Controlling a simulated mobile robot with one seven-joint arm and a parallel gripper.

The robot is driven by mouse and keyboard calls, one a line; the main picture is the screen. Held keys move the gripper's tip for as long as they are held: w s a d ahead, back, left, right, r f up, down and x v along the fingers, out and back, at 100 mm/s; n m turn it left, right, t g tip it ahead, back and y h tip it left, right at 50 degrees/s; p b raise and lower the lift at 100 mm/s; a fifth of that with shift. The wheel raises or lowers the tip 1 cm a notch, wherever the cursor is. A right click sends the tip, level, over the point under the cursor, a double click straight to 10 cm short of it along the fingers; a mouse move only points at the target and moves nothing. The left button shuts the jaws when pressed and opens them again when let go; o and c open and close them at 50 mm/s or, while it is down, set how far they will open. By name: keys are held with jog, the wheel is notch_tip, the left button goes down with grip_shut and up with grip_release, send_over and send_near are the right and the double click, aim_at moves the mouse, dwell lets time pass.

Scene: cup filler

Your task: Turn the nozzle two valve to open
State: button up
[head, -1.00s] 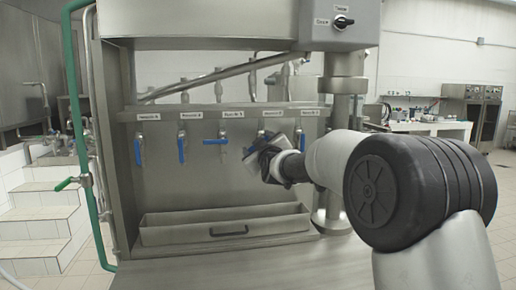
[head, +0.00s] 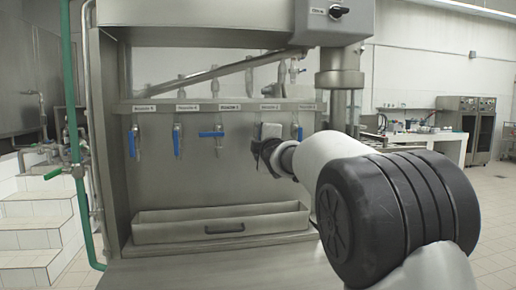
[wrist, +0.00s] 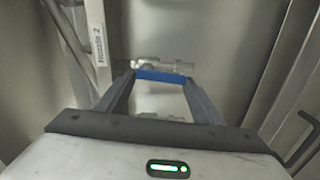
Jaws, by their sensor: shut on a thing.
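My gripper (wrist: 160,80) is shut on the blue handle (wrist: 161,76) of the nozzle two valve, with a fingertip at each end of the visible part. The metal valve body (wrist: 175,66) shows just behind the handle. The label "Nozzle 2" (wrist: 97,42) runs sideways on the rail beside it. In the head view, my gripper (head: 266,143) is in front of the valve under the nozzle two label (head: 270,107) and hides its handle there.
The nozzle three handle (head: 210,134) lies level just left of my gripper. The nozzle one handle (head: 299,132) is close on the right; handles further left (head: 176,140) hang down. A drip tray (head: 222,228) is below. A thick post (head: 341,80) stands at right.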

jog(key=shift+d+f+n+b, duration=0.1)
jog(key=shift+d+n+b, duration=0.15)
jog(key=shift+n, duration=0.35)
jog(key=o, duration=1)
jog(key=shift+o, duration=0.2)
jog(key=b+v, duration=0.4)
jog(key=v, duration=1.3)
jog(key=shift+s+b, duration=0.2)
jog(key=shift+b, duration=0.1)
